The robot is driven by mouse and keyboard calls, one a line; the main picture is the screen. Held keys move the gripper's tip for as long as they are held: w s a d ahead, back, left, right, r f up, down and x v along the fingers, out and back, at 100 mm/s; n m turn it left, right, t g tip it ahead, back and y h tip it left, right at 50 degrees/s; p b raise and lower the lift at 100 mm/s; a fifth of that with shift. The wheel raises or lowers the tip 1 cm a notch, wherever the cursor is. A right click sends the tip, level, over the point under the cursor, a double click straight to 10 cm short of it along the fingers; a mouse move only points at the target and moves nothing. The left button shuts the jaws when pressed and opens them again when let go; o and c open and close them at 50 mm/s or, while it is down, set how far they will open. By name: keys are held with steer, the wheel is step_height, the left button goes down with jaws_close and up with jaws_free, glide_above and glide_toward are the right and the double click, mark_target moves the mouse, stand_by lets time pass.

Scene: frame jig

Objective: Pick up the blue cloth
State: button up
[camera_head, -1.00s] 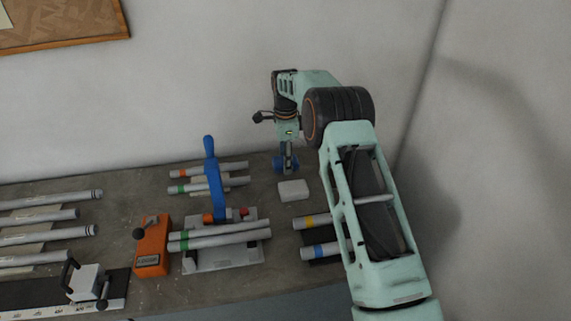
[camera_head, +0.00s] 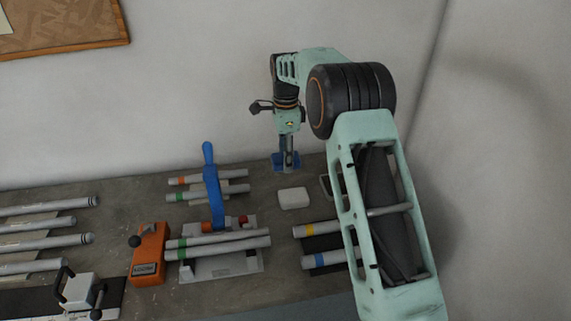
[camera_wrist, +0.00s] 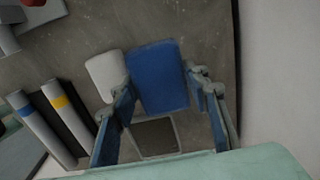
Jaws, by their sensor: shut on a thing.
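The blue cloth (camera_wrist: 158,78) shows in the wrist view as a folded rectangular block between my gripper's fingers. My gripper (camera_wrist: 163,92) is shut on it, one finger at each side. In the head view my gripper (camera_head: 286,160) points down at the back of the bench, near the wall. Blue shows around its tips there, but cloth and fingers are hard to tell apart. The height of the cloth above the bench is unclear.
A white block (camera_head: 293,198) lies close by, beside a shallow dark tray (camera_wrist: 155,137). Marked tubes (camera_head: 318,230) lie in front. A clamp with a blue handle (camera_head: 213,190) and an orange box (camera_head: 149,255) stand left. The wall is close behind.

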steer(key=s+r+b, duration=0.2)
steer(key=s+r, duration=0.3)
steer(key=s, duration=0.5)
steer(key=shift+s+d+r+b, duration=0.2)
steer(key=shift+s+r+b, duration=0.1)
steer(key=shift+r, duration=0.1)
